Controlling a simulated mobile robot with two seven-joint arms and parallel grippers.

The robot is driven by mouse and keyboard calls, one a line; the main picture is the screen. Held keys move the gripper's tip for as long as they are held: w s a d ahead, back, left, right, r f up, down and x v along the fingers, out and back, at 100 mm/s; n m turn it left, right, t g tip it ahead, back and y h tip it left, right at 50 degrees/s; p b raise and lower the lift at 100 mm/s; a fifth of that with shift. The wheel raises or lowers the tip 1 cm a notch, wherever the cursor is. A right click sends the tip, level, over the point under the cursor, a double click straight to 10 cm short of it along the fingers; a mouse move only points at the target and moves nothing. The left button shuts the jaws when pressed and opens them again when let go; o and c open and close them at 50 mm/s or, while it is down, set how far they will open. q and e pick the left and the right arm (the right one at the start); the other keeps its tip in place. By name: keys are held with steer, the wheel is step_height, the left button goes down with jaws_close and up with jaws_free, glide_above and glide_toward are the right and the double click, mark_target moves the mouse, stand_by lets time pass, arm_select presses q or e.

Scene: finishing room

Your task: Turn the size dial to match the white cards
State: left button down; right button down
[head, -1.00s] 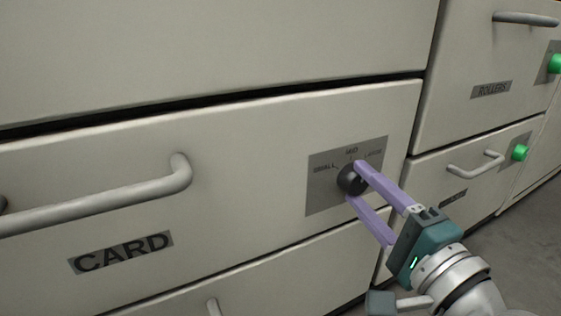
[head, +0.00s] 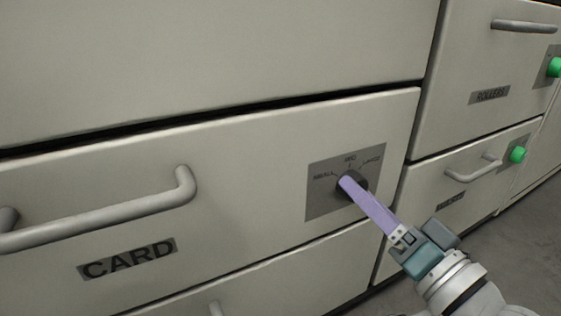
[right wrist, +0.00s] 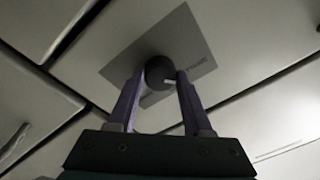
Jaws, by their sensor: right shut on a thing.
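The black size dial (head: 357,181) sits on a grey plate (head: 322,203) marked SMALL, MID and LARGE, on the drawer labelled CARD. My right gripper (head: 346,183) is at the dial, and a purple finger covers part of it in the head view. In the right wrist view the two fingers (right wrist: 160,84) are on either side of the dial (right wrist: 159,71), shut on it. A pale mark shows on the dial's edge there, but which size it points to I cannot tell. No white cards are in view. My left gripper is not in view.
The CARD drawer's bar handle (head: 110,208) is left of the dial. At the right are a ROLLERS drawer (head: 480,70) and one below it, each with a green knob, the lower knob (head: 517,155) being nearer. Grey floor shows at lower right.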

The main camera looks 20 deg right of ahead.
steer(key=shift+n+y, duration=0.3)
steer(key=shift+n, duration=0.8)
steer(key=shift+c, duration=1.6)
jaws_free()
steer(key=s+d+f+p, duration=0.1)
steer(key=s+p, duration=0.2)
steer(key=s, duration=0.6)
steer(key=shift+s, duration=0.4)
